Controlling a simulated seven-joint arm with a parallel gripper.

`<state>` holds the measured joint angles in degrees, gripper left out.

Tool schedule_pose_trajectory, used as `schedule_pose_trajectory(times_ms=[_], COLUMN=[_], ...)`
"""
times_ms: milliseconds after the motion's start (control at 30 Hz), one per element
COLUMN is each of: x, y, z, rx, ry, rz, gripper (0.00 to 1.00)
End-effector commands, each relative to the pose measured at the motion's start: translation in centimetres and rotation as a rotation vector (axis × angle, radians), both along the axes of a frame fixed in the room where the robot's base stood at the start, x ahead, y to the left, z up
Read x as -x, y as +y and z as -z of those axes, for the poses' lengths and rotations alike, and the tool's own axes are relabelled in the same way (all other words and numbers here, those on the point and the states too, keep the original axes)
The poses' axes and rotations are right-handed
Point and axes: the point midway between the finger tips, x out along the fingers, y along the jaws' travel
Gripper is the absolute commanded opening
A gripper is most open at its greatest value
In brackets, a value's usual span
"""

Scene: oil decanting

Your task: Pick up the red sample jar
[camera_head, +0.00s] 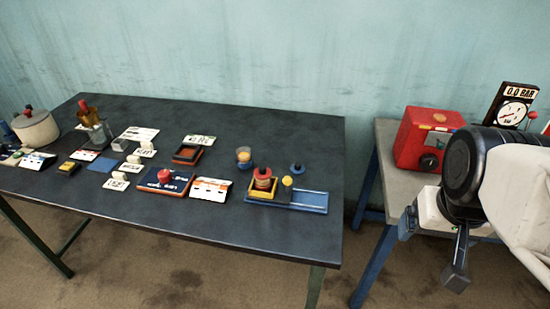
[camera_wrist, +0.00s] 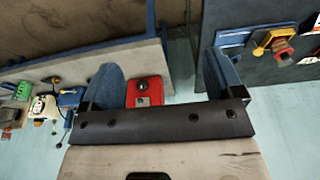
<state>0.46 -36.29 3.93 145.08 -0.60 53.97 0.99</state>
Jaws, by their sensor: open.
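A small jar with a dark red top (camera_head: 262,174) stands in a yellow square holder on a blue tray (camera_head: 308,201), near the right end of the dark table. It looks like the red sample jar, but its small size leaves this unsure. A red and yellow item (camera_wrist: 282,47) at the upper right of the wrist view appears to be the same spot. My gripper (camera_head: 432,248) is open and empty, right of the dark table and in front of the side table. In the wrist view its two fingers (camera_wrist: 163,85) stand wide apart.
A red box (camera_head: 428,138) and a gauge (camera_head: 512,108) stand on the side table. A gap separates the tables.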

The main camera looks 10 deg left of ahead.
Motion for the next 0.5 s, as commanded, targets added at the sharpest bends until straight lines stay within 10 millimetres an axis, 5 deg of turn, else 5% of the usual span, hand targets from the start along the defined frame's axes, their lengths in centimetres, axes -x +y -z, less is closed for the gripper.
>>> schedule_pose_trajectory(times_ms=[267, 500], x=[-1.8, -7.4], y=[0.3, 1.8], z=[0.6, 2.3], rx=[0.015, 0.047], ry=[-0.040, -0.173], rz=[-0.020, -0.083], gripper=[0.87, 0.87])
